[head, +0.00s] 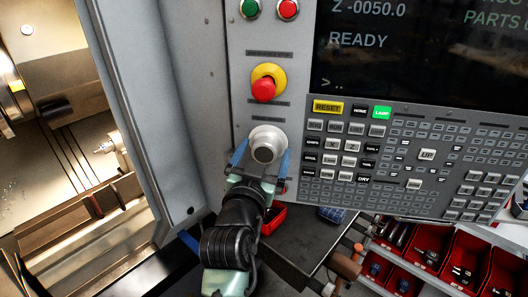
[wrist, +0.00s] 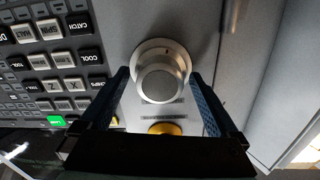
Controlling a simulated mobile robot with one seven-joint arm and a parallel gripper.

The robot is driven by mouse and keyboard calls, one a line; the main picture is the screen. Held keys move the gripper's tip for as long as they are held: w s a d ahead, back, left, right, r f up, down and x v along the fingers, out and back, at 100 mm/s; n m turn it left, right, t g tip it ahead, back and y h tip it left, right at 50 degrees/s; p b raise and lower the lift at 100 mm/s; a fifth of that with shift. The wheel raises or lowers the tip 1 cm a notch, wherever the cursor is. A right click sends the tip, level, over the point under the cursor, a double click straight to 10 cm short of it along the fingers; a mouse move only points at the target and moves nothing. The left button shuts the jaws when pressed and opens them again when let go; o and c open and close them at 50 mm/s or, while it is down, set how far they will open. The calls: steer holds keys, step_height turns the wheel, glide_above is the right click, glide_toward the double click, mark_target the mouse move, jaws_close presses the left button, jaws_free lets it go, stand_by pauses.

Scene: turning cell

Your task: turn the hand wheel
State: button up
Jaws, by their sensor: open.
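The hand wheel (head: 266,146) is a round silver-grey knob on a pale disc, low on the panel's left strip in the head view. It also shows in the wrist view (wrist: 160,80), near the middle. My gripper (head: 262,160) is open, with one blue-padded finger on each side of the wheel. In the wrist view my gripper (wrist: 162,95) shows a gap on both sides between fingers and wheel, a wider-looking one at the right finger. Whether the fingertips reach the knob's full depth is hard to tell.
A red emergency stop button (head: 263,89) on a yellow base sits just above the wheel. A keypad (head: 400,160) and a dark screen (head: 420,50) lie to the right. Below are a dark bench (head: 300,245) and red bins (head: 455,265). The open machine bay (head: 70,140) is left.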

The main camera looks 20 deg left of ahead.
steer(key=c, duration=1.1)
steer(key=shift+n, duration=0.3)
steer(key=n, duration=0.4)
steer(key=shift+n, duration=0.4)
steer(key=n, duration=0.5)
steer(key=shift+p, duration=0.4)
steer(key=o, duration=1.1)
